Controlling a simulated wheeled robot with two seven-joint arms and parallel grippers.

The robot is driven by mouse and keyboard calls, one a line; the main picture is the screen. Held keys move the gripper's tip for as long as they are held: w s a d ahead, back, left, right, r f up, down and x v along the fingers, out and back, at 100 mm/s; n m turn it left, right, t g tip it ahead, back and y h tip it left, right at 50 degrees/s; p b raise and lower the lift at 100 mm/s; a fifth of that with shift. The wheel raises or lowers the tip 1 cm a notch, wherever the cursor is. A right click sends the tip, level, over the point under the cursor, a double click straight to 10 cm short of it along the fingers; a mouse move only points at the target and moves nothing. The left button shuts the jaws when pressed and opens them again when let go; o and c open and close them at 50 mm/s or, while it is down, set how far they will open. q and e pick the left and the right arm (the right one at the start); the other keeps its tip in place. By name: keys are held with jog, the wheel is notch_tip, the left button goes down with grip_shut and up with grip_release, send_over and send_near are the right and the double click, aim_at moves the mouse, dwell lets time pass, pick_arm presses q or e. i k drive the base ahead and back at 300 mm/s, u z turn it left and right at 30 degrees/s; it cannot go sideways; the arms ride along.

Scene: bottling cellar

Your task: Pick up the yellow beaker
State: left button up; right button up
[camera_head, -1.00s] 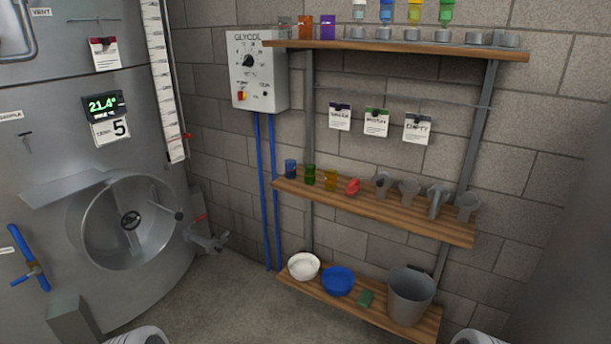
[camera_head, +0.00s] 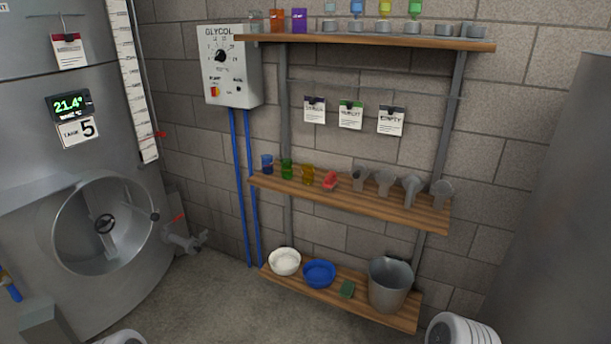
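The yellow beaker (camera_head: 308,175) is a small amber-yellow cup. It stands upright on the middle wooden shelf (camera_head: 400,212), between a green beaker (camera_head: 287,169) and a red object (camera_head: 330,181). A blue beaker (camera_head: 267,164) stands at the left end of that row. Only rounded white parts of my arms show at the bottom edge, one left of centre and one at right. Neither gripper is in view, and nothing of mine touches the beaker.
Several grey funnel-like vessels (camera_head: 384,183) fill the middle shelf's right part. The lower shelf holds a white bowl (camera_head: 285,261), a blue bowl (camera_head: 319,273), a green block (camera_head: 347,289) and a grey bucket (camera_head: 389,285). A steel tank (camera_head: 60,160) stands left. Floor (camera_head: 215,300) before the shelves is clear.

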aim_at(308, 174)
jog(key=u, duration=0.05)
jog(key=i, duration=1.25)
